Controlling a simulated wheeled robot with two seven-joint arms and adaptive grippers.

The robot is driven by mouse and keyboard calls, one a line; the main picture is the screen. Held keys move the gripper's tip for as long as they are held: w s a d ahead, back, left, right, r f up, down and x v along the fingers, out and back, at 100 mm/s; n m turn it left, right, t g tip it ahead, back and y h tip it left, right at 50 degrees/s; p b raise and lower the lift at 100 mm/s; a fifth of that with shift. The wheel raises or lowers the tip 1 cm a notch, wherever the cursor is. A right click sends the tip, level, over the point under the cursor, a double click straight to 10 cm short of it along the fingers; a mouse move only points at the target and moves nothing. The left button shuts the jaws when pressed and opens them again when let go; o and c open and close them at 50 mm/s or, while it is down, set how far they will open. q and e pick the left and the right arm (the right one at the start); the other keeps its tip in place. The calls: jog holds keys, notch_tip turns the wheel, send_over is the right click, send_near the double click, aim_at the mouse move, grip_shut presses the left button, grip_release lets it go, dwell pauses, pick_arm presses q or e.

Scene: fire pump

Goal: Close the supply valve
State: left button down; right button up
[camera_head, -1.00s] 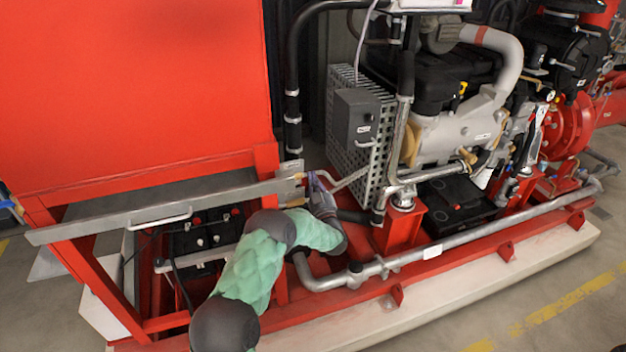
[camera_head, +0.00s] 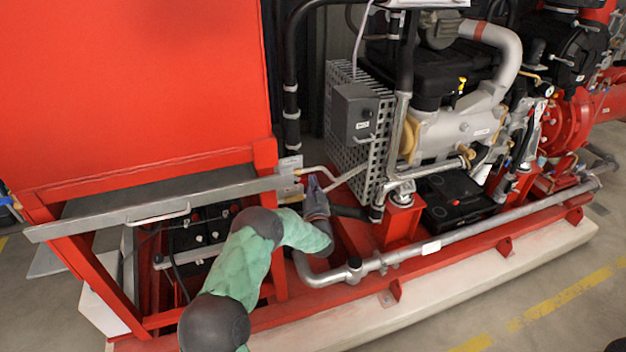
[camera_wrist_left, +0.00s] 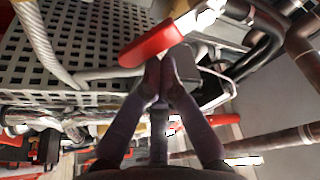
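A red lever handle (camera_wrist_left: 152,45) shows in the left wrist view, slanting across the top centre; I take it for the supply valve's handle. A bright metal fitting (camera_wrist_left: 200,18) is at its upper right end. My left gripper (camera_wrist_left: 165,62) has its purple-grey fingers drawn together, tips meeting at the handle's lower edge. I cannot see the handle between them, and contact is unclear. In the head view my left gripper (camera_head: 314,184) is beside the pipework left of the engine. The red handle is not distinguishable there.
A perforated metal guard (camera_head: 342,140) and a grey box (camera_head: 354,112) stand just right of the left gripper. A red tank (camera_head: 130,80) fills the upper left. A grey pipe (camera_head: 460,232) runs along the red base frame. Open floor (camera_head: 560,325) lies at lower right.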

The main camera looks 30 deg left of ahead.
pick_arm(q)
jog(key=m, duration=0.1)
jog(key=f+m+h, duration=0.1)
jog(key=m, duration=0.1)
jog(key=s+a+f+m+h, duration=0.1)
jog(key=m, duration=0.1)
jog(key=shift+f, duration=0.3)
pick_arm(e)
jog(key=shift+f, duration=0.1)
dwell(0.5)
